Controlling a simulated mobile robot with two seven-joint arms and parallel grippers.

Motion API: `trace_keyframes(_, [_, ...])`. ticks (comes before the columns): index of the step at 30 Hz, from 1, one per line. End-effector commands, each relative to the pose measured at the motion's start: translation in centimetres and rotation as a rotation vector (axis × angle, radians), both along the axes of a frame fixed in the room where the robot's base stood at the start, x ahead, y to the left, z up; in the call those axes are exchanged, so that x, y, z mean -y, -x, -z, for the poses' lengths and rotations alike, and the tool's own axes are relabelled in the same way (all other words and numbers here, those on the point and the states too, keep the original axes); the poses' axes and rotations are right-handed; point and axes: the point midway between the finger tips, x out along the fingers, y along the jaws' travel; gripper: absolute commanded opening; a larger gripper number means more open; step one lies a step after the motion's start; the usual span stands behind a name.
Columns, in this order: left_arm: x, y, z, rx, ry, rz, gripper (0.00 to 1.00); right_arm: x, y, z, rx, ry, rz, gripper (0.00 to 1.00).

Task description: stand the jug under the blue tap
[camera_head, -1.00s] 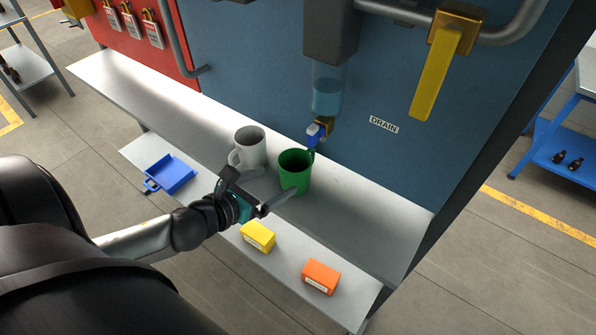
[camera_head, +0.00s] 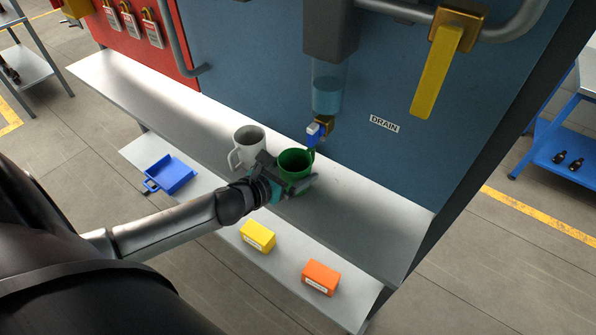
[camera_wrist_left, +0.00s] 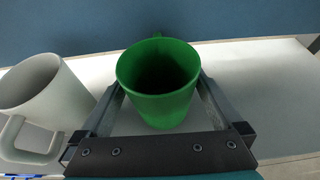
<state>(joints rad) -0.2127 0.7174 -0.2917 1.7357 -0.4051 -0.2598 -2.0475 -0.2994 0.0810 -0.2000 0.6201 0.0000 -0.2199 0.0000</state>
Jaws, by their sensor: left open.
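A green jug (camera_head: 295,162) stands upright on the grey upper shelf, near the blue panel. It is also in the left wrist view (camera_wrist_left: 158,85), where its open top shows it empty. The blue tap (camera_head: 315,131) is on the panel under a clear vessel, just above and slightly right of the green jug in the head view. My left gripper (camera_head: 287,177) is open, with its fingers on either side of the green jug; whether they touch it I cannot tell. A pale grey jug (camera_head: 248,149) with a handle stands just left of it. My right gripper is not in view.
The upper shelf (camera_head: 360,215) is clear to the right of the green jug. On the lower ledge are a blue tray (camera_head: 170,174), a yellow box (camera_head: 258,236) and an orange box (camera_head: 320,277). A yellow lever (camera_head: 437,80) and a grey pipe are higher up on the panel.

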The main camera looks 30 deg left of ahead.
Motion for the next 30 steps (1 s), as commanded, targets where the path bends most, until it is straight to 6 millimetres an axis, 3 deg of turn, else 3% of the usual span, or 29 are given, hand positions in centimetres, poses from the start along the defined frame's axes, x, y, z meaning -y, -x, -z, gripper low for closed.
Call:
trace_keyframes(6, [0.2, -1.5, 0.6, 0.0, 0.0, 0.0, 1.0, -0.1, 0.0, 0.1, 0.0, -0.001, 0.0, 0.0])
trace_keyframes(14, [0.2, -1.6, 0.7, -0.001, 0.0, 0.001, 1.0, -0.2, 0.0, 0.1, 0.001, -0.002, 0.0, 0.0])
trace_keyframes(30, [0.2, -1.6, 0.7, -0.001, 0.0, 0.001, 0.4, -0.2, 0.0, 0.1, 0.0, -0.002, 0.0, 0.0])
